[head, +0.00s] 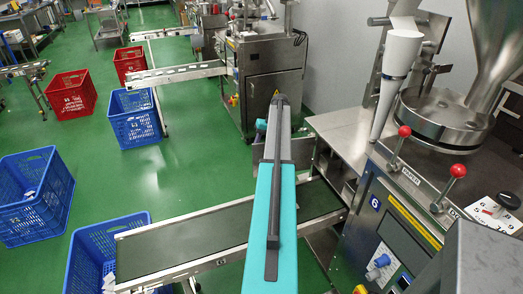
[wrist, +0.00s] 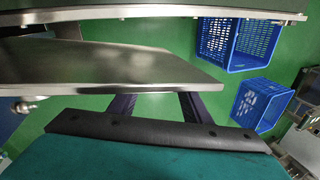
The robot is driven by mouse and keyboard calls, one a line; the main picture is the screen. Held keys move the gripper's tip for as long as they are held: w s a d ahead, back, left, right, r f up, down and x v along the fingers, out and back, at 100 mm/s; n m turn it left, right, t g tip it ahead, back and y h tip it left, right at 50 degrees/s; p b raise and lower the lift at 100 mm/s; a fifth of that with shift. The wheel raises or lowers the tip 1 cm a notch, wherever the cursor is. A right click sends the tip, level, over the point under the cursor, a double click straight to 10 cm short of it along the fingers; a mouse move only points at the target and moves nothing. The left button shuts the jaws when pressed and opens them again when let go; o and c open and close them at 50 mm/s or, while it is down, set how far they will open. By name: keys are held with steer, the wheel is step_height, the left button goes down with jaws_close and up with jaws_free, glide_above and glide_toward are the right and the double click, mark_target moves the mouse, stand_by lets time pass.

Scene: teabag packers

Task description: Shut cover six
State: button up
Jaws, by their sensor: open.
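The machine marked with a blue 6 (head: 375,203) stands at the right of the head view. It has red-knobbed levers, a control panel and a steel hopper. I cannot tell for certain which part is its cover. My gripper (wrist: 157,104) shows in the wrist view as two dark fingers held apart, with nothing seen between them. A steel plate (wrist: 120,68) lies just beyond them and seems to hide their tips. In the head view my teal and black arm reaches forward over the conveyor, left of the machine, and its fingers are hidden.
A green-belted conveyor (head: 178,242) runs left from the machine to a blue crate (head: 84,262). Another blue crate (head: 35,192) stands at the left. A steel side table (head: 345,134) adjoins the machine. A second machine (head: 272,75) stands behind. Green floor is open at middle left.

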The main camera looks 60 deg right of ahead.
steer(key=shift+w+a+f, duration=0.1)
steer(key=shift+f, duration=0.25)
jaws_close()
steer(key=shift+a, duration=0.2)
